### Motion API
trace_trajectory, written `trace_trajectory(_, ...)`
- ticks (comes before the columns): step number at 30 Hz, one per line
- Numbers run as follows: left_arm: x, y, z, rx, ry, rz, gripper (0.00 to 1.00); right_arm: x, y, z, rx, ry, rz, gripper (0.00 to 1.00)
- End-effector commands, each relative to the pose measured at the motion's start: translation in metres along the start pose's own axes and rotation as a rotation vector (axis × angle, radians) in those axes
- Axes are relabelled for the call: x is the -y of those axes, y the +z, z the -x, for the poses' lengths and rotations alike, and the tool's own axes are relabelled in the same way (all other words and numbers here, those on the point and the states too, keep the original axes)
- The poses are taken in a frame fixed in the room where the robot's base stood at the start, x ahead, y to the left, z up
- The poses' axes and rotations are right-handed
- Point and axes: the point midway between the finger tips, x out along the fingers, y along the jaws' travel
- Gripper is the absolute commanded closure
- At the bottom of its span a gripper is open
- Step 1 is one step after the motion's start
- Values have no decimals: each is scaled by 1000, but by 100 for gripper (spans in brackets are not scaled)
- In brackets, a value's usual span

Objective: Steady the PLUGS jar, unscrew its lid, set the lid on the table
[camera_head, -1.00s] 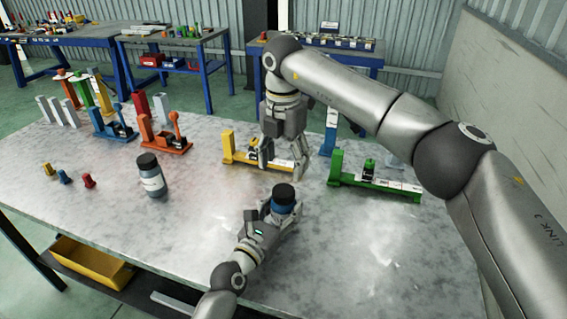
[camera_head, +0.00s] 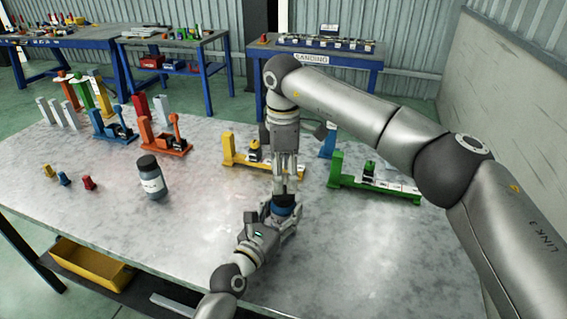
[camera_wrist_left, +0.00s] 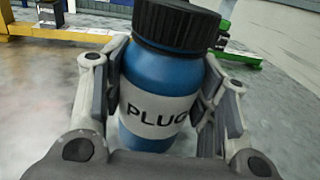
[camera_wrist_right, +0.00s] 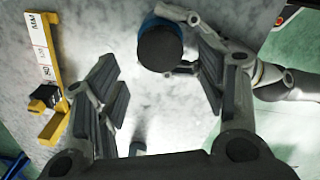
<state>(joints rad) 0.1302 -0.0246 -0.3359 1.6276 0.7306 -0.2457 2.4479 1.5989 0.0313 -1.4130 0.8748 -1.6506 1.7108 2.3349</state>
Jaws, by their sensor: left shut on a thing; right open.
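The PLUGS jar (camera_wrist_left: 148,90) is blue with a white label and a black lid (camera_wrist_left: 177,24). It stands upright on the table, lid on. My left gripper (camera_wrist_left: 160,98) is shut on the jar's body, one finger on each side. In the head view the jar (camera_head: 284,210) is partly hidden by my grippers. My right gripper (camera_head: 286,188) points straight down above it. In the right wrist view its fingers are apart and the lid (camera_wrist_right: 160,50) shows between the fingertips, nearer the right-hand finger. I cannot tell whether they touch the lid.
A second dark jar (camera_head: 152,177) stands to the left on the table (camera_head: 200,235). A yellow fixture (camera_head: 262,160) is just behind my right gripper; a green fixture (camera_head: 375,182) is to the right. Small coloured plugs (camera_head: 66,178) lie far left. The front right tabletop is clear.

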Motion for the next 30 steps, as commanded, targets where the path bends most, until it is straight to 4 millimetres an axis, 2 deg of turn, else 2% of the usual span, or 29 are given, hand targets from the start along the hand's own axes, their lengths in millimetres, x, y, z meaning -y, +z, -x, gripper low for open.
trace_trajectory(3, 0, -1, 0, -1, 0, 0, 100, 0, 0, -21, 1, -2, 0, 35)
trace_trajectory(9, 0, -1, 0, -1, 0, 0, 100, 0, 0, -44, 1, -1, 2, 35)
trace_trajectory(21, 0, -1, 0, -1, 0, 0, 100, 0, 0, -52, 1, 1, 2, 35)
trace_trajectory(30, 0, -1, 0, -1, 0, 0, 100, 0, 0, -52, 1, 1, 2, 74)
